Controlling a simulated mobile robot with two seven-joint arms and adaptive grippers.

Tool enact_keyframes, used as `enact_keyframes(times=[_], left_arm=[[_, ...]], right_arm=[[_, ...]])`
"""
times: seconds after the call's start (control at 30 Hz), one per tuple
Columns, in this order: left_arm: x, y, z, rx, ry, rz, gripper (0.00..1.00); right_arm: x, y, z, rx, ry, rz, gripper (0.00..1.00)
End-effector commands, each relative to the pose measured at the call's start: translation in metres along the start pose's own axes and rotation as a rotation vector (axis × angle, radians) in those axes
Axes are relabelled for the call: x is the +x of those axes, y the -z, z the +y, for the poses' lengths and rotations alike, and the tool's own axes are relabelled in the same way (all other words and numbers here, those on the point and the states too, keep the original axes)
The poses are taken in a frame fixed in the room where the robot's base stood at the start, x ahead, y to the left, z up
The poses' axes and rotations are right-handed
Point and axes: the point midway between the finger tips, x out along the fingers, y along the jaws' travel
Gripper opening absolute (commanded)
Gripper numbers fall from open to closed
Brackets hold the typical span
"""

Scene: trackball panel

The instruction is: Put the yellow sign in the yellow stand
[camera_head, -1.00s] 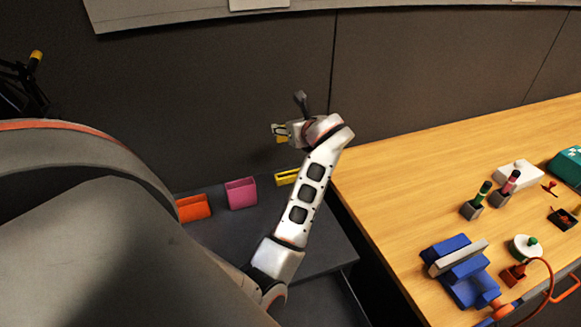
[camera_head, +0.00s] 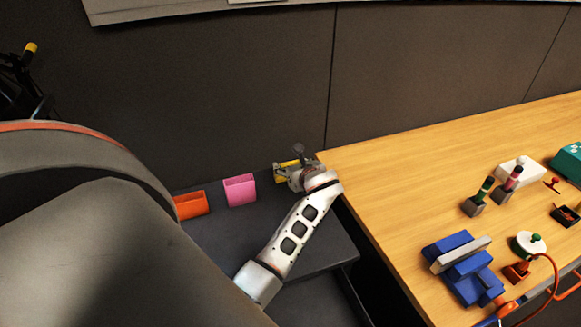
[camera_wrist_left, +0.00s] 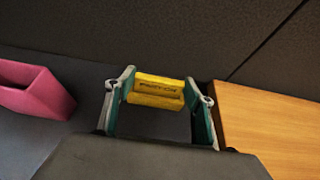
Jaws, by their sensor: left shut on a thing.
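My left gripper (camera_head: 285,170) is low over the back of the dark grey surface, beside the wooden table's left edge. It is shut on the yellow sign, which spans both fingers in the left wrist view (camera_wrist_left: 157,84) and carries dark lettering. A second yellow band (camera_wrist_left: 154,101) shows just below the lettered face; it looks like the yellow stand's rim. I cannot tell how deep the sign sits in the stand. In the head view the gripper covers most of the stand. My right gripper is not in view.
A pink holder (camera_head: 240,190) and an orange holder (camera_head: 192,205) stand to the left on the dark surface (camera_head: 240,233). A dark wall panel rises behind. The wooden table (camera_head: 385,180) carries a blue vise-like object (camera_head: 462,268) and several small controls.

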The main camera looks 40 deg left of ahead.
Motion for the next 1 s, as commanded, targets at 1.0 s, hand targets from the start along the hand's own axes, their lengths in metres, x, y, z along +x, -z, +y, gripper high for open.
enact_keyframes(times=[1.0], left_arm=[[0.0012,0.0021,-0.0004,0.000,0.001,0.000,0.70]], right_arm=[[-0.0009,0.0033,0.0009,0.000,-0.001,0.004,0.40]])
